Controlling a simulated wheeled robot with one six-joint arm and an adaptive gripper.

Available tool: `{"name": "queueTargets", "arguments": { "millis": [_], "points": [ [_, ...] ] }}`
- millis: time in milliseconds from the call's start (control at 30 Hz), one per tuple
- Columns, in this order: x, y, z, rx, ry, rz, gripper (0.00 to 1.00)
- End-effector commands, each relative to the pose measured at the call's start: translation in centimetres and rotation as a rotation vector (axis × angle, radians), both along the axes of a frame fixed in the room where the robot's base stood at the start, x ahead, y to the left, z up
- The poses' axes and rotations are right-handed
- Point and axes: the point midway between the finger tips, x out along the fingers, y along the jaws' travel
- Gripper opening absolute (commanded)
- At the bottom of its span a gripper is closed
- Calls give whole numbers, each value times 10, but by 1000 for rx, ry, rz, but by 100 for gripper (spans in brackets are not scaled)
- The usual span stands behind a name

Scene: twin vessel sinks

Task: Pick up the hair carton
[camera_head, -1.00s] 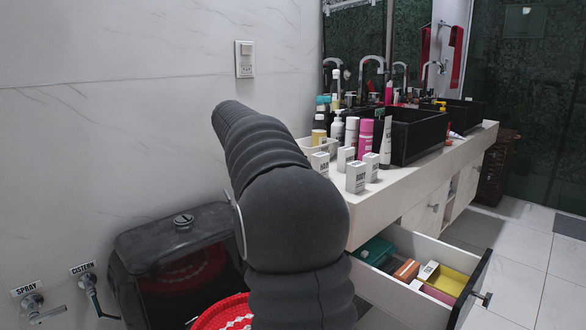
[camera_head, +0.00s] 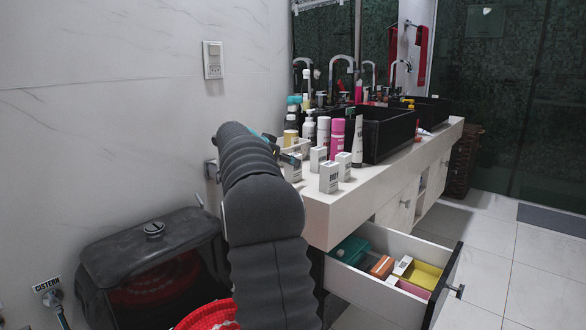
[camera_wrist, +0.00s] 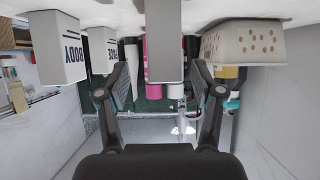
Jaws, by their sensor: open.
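The hair carton appears to be the small white carton (camera_head: 292,166) at the near left end of the counter, partly hidden by my gripper; its label is not readable now. In the wrist view, which is upside down, a plain grey-white carton (camera_wrist: 164,40) stands centrally between my fingers, with gaps on both sides. My gripper (camera_wrist: 160,78) is open and empty. In the head view my gripper (camera_head: 281,147) is beside the carton, mostly hidden behind my arm.
The body carton (camera_wrist: 60,48) and face carton (camera_wrist: 102,55) stand to one side, a dotted white basket (camera_wrist: 243,42) to the other. Bottles (camera_head: 337,138) and black sinks (camera_head: 388,135) are behind. Below, an open drawer (camera_head: 375,295) juts out.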

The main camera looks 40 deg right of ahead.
Motion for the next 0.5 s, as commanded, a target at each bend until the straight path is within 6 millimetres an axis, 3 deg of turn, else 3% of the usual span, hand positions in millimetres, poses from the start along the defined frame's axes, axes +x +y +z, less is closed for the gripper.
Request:
{"name": "queueTargets", "arguments": {
  "millis": [500],
  "points": [
    [8,-41,-30,1,0,0,67]
  ]
}}
